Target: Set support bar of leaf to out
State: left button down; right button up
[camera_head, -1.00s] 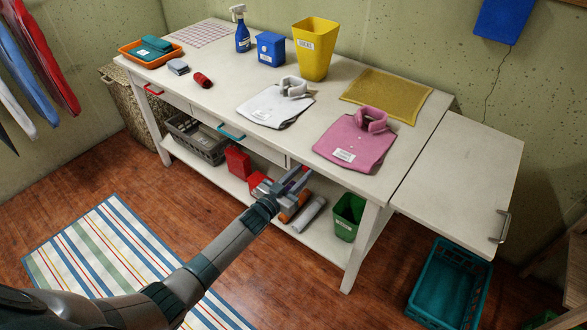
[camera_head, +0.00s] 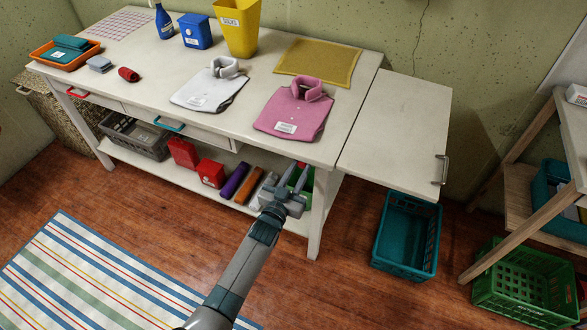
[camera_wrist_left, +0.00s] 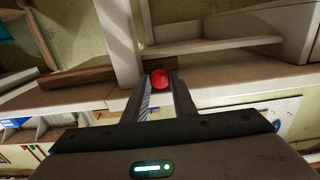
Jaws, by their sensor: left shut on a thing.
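The leaf (camera_head: 400,125) is a pale panel at the right end of the white worktable (camera_head: 335,85), with a grey handle (camera_head: 442,170) on its outer edge. My left gripper (camera_head: 300,178) is under the table's front edge, near the right front leg. In the left wrist view its two fingers (camera_wrist_left: 162,88) are shut on a round red knob (camera_wrist_left: 160,78). A bit of red also shows at the fingertips in the head view. My right gripper is not in view.
A pink shirt (camera_head: 290,112) and a grey shirt (camera_head: 208,92) lie on the tabletop. A teal crate (camera_head: 405,238) sits on the floor below the leaf. A wooden rack (camera_head: 530,185) stands right.

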pick_arm(q)
jog(key=c, duration=1.5)
grip_release()
jog(key=shift+o, duration=0.2)
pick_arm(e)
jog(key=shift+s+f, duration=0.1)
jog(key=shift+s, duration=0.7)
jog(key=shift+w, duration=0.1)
pick_arm(q)
jog(key=shift+v, duration=0.75)
jog(key=b+v, duration=0.2)
jog(key=v, duration=1.4)
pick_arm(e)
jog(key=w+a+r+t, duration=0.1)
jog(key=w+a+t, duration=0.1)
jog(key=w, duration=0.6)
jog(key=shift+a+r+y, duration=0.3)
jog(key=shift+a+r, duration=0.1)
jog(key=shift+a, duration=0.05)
